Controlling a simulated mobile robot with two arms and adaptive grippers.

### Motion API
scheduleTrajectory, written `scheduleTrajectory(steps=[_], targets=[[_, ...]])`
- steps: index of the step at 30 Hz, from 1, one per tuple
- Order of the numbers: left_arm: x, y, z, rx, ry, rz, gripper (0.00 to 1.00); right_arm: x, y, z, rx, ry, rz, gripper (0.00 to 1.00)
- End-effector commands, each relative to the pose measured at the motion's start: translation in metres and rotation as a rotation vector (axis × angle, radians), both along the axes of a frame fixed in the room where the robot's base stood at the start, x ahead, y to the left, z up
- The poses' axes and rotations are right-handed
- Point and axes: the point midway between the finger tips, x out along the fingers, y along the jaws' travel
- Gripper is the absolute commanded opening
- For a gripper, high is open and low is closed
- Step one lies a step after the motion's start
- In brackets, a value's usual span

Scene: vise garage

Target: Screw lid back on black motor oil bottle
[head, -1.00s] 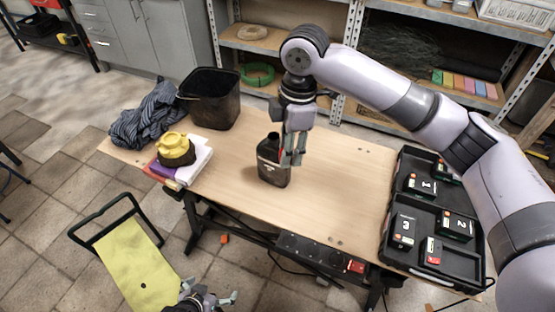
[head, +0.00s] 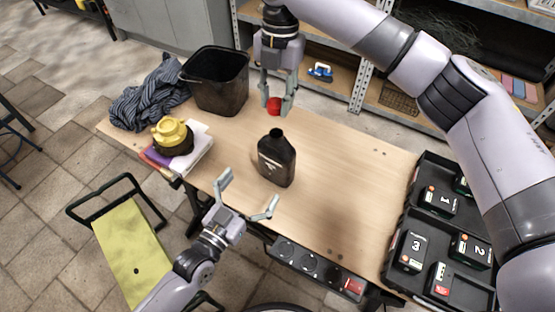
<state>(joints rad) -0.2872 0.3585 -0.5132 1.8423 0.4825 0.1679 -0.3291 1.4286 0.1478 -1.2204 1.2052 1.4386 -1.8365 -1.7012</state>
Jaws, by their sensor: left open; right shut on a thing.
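The black motor oil bottle (head: 276,160) stands upright on the wooden table (head: 335,180), its neck open at the top. My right gripper (head: 275,104) is shut on a red lid (head: 274,105) and holds it above and behind the bottle, apart from it. My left gripper (head: 248,199) is open and empty at the table's front edge, to the front left of the bottle, with its fingers spread. The fingers do not touch the bottle.
A black bin (head: 218,84) and a striped cloth (head: 150,105) are at the back left. A black tray (head: 405,279) with several numbered battery packs is at right. The table right of the bottle is clear.

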Motion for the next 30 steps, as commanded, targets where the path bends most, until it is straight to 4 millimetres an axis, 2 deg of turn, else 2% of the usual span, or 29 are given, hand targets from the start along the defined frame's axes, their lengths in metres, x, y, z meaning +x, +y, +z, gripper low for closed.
scheduleTrajectory(steps=[4,8,21,30], targets=[[0.003,-0.001,0.000,0.000,0.001,0.001,1.00,0.000,0.000,0.000,0.000,0.000,-0.001,0.23],[0.013,-0.007,0.000,-0.001,0.000,0.001,1.00,0.000,0.000,0.000,0.000,0.000,-0.002,0.23],[0.083,-0.047,0.001,0.000,0.001,0.000,1.00,0.000,0.000,0.000,0.000,0.000,-0.003,0.23],[0.104,-0.059,-0.001,0.001,0.003,0.001,1.00,0.000,0.000,0.000,0.000,0.000,-0.002,0.23]])
